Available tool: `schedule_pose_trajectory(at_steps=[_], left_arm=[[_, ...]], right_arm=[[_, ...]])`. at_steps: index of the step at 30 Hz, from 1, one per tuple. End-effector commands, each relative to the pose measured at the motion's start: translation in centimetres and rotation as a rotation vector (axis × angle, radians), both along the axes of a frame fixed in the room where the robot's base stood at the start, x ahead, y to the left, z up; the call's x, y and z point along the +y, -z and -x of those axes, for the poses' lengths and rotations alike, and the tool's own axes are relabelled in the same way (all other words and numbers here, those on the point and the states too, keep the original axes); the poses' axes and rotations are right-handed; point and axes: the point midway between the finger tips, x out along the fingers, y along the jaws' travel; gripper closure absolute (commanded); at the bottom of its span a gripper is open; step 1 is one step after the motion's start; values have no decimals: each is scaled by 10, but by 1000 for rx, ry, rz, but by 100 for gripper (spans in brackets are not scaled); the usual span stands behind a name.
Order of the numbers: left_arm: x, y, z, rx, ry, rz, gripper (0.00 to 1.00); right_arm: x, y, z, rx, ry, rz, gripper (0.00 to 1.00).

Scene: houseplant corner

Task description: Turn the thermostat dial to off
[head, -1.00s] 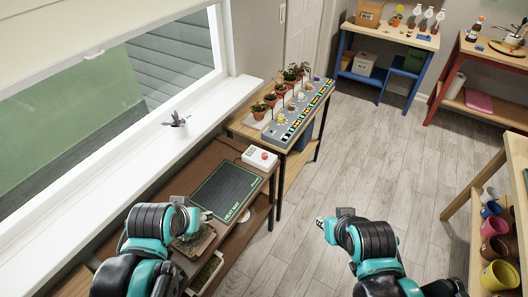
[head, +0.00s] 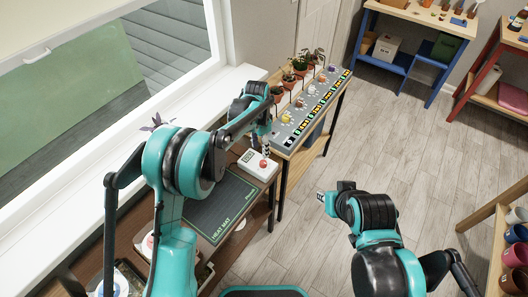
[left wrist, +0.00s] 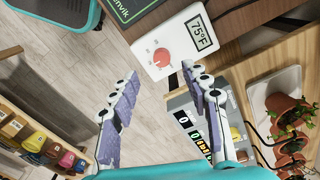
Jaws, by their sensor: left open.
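The thermostat (head: 254,168) is a white box with a red dial (head: 263,163), at the far right corner of the brown bench by the heat mat. In the left wrist view the box (left wrist: 173,72) has a display (left wrist: 199,33) reading 75°F and a round red dial (left wrist: 162,57) with small marks around it; the marks are too small to read. My left gripper (head: 265,144) is above the dial, its fingers pointing down. In the wrist view its fingers (left wrist: 160,76) are spread and empty, with the dial beyond the gap. My right gripper (head: 326,200) is over the floor, away from the bench.
The dark green heat mat (head: 222,205) lies in front of the thermostat. A grey strip with coloured knobs (head: 300,120) and potted plants (head: 290,82) stand just behind it on a wooden bench. The window sill runs along the left.

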Motion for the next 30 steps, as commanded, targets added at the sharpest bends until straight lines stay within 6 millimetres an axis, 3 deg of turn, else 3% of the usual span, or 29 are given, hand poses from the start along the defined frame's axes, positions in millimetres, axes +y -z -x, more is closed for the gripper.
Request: schedule_pose_trajectory(at_steps=[18, 30], left_arm=[[-9, 85, -2, 21, 34, -3, 53], [-9, 94, -1, 21, 33, -4, 53]], right_arm=[[0, 25, 0, 0, 0, 0, 73], [0, 27, 0, 0, 0, 0, 73]])
